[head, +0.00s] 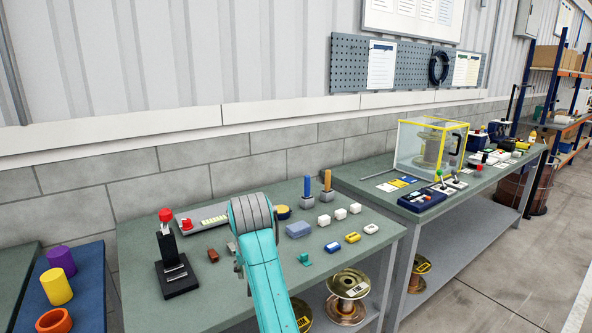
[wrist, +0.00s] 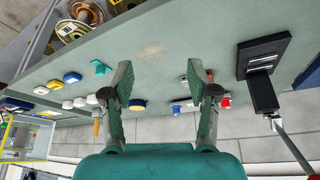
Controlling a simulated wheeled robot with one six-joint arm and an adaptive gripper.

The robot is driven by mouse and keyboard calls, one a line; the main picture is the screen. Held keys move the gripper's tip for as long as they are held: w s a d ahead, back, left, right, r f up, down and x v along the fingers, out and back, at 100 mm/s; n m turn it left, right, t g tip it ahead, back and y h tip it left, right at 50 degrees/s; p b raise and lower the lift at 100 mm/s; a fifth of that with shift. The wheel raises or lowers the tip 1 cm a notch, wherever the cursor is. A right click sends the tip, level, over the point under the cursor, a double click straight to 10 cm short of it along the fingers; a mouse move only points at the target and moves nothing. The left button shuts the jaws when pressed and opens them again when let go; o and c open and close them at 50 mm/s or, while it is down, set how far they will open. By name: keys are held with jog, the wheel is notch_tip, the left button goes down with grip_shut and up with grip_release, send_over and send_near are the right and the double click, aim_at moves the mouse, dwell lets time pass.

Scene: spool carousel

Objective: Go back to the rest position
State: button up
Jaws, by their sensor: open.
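My gripper (wrist: 158,75) is open in the wrist view, its two dark green fingers well apart.
A black lever stand with a red knob (head: 167,240) is left of my arm; it also shows in the wrist view (wrist: 262,92). A blue-grey block (head: 298,230) and several small blocks lie to the right. A clear yellow-framed case (head: 409,152) stands on the right bench.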

jog(key=s+d+f+t, duration=0.1)
jog(key=s+d+f, duration=0.15)
jog(key=f, duration=0.55)
jog(key=s+d+f, duration=0.2)
jog(key=d+f, duration=0.2)
jog(key=f, duration=0.4)
jog(key=s+d+f+t, duration=0.15)
jog(key=d+f, duration=0.25)
jog(key=f, duration=0.4)
jog(key=s+d+f+t, duration=0.1)
jog(key=s+d+f, duration=0.35)
jog(key=s, duration=0.35)
jog(key=s+d+f+t, duration=0.1)
jog(key=s+d+f, duration=0.3)
jog(key=s+f, duration=0.3)
jog(key=s+d+r+m+t, duration=0.1)
jog(key=s+d+r, duration=0.15)
jog(key=s, duration=0.75)
jog(key=s+d+r+t, duration=0.15)
jog(key=s+d, duration=0.25)
jog(key=s, duration=0.6)
jog(key=s+d+r+m+t, duration=0.1)
jog(key=s+d+r+t, duration=0.2)
jog(key=s+r, duration=1.2)
jog(key=shift+s+r+h, duration=0.15)
jog(key=shift+s+h, duration=0.25)
jog(key=shift+s, duration=0.55)
